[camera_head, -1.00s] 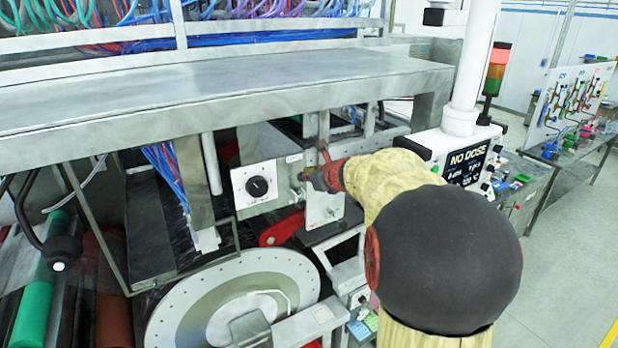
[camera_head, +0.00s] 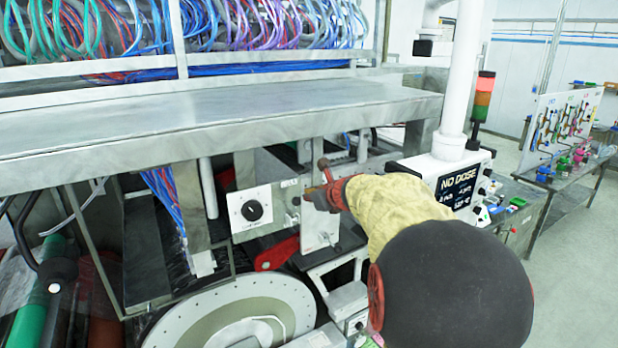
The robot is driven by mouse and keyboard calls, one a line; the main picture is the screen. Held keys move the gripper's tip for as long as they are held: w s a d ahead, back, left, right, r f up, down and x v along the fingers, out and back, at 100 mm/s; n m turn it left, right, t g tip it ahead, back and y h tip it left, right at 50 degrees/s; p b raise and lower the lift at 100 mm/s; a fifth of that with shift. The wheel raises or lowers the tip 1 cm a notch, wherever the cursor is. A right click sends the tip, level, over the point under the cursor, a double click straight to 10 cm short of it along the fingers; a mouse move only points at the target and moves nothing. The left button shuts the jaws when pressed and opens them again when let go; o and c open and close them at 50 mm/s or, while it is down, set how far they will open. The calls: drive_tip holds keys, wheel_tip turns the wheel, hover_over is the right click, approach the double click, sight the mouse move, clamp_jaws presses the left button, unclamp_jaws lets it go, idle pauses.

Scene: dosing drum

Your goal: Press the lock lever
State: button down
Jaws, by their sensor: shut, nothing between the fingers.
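A small brownish-red lever with a rounded knob (camera_head: 323,164) stands up from the mechanism right of the dial plate; I take it for the lock lever. Whether the fingers touch the lever cannot be told. The lever's foot is hidden behind my gripper. A pale metal plate (camera_head: 318,232) stands below my gripper.
A white plate with a black dial (camera_head: 252,210) sits left of my gripper. A steel shelf (camera_head: 200,112) overhangs the space. A display reading NO DOSE (camera_head: 460,188) stands to the right. A large round disc (camera_head: 235,318) and a red part (camera_head: 277,254) lie below.

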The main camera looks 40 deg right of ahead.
wheel_tip(320, 180, up, 6)
drive_tip(key=p, duration=0.1)
drive_tip(key=shift+w+a+r, duration=0.15)
drive_tip(key=shift+w+r, duration=0.05)
drive_tip(key=shift+w, duration=0.25)
drive_tip(key=shift+w, duration=0.15)
